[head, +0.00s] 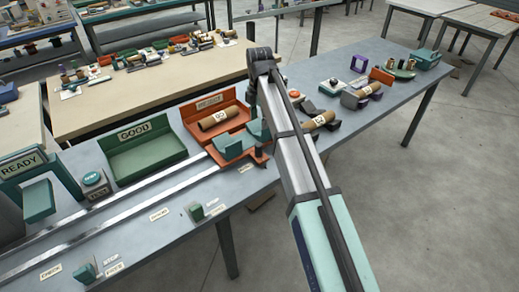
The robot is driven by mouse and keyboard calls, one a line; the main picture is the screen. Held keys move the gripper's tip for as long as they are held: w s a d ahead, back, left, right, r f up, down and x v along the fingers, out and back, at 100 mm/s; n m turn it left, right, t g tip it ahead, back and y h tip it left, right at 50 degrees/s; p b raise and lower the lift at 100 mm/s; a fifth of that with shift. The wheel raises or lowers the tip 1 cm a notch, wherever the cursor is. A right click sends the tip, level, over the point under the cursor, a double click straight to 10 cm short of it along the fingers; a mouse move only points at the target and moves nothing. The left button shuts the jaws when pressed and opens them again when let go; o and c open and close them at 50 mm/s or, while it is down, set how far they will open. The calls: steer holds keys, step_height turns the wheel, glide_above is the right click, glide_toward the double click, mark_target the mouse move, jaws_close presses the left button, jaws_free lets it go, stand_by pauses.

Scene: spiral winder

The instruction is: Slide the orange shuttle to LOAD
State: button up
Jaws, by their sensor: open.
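The orange shuttle (256,161) stands at the right end of the twin rails, with a teal cradle (231,147) on it. The cradle looks empty. My gripper (259,150) is dark and small, low over the right side of the shuttle. It is open; my arm partly hides it, and I cannot tell whether its fingers touch or surround a part of the shuttle. White labels lie along the front of the rails, one at mid-length (158,214) and one reading CHECK (51,272) at lower left. I cannot make out which label says LOAD.
An orange REJECT tray (191,122) with a brown roll (219,117) stands behind the shuttle. A green GOOD tray (148,158), a button box (95,183) and a READY sign (23,165) line the rails' back. Small green blocks (195,211) stand in front. The rails (130,214) left of the shuttle look clear.

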mark_target(260, 144)
step_height(260, 144, down, 15)
steer(key=p, duration=0.2)
steer(key=shift+p, duration=0.35)
jaws_close()
